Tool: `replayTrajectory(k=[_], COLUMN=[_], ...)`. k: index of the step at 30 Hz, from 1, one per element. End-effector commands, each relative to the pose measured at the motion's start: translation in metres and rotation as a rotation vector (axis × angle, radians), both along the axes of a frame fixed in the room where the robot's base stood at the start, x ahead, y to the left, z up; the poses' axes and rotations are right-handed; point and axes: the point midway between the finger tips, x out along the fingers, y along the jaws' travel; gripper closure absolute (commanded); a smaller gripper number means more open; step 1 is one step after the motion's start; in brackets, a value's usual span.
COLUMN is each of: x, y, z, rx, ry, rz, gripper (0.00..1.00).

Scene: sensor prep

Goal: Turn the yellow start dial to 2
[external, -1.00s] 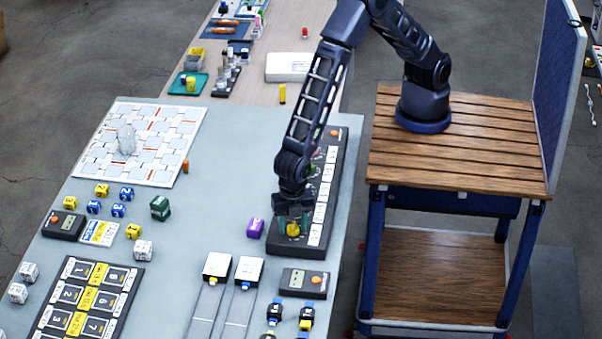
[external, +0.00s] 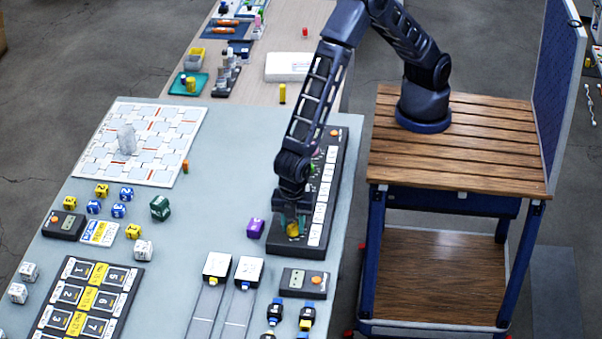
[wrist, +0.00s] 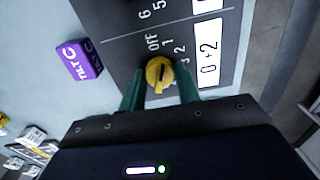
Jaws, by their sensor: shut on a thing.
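The yellow start dial (wrist: 159,72) sits near the end of a dark panel, with the marks OFF, 1, 2 and 3 printed beside it in the wrist view. A dark pointer line shows on the dial, but I cannot tell surely which mark it points to. In the external view the dial (external: 292,230) is partly hidden under my gripper (external: 293,217). In the wrist view my gripper (wrist: 159,89) has its green fingers on either side of the dial, shut on it.
The dark panel (external: 285,249) carries white label strips, one reading 0+2 (wrist: 208,60). A purple block (external: 256,228) lies just left of the panel. A timer box (external: 303,283) and two white-topped slides (external: 217,266) stand in front. The mat's middle is clear.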

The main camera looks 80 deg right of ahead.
Motion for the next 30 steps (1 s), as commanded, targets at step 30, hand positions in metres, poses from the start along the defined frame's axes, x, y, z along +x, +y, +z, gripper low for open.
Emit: replayTrajectory(k=[30], x=[0.0003], y=[0.001], z=[0.0011], rx=[0.003], ry=[-0.001], rz=[-0.633], gripper=[0.91])
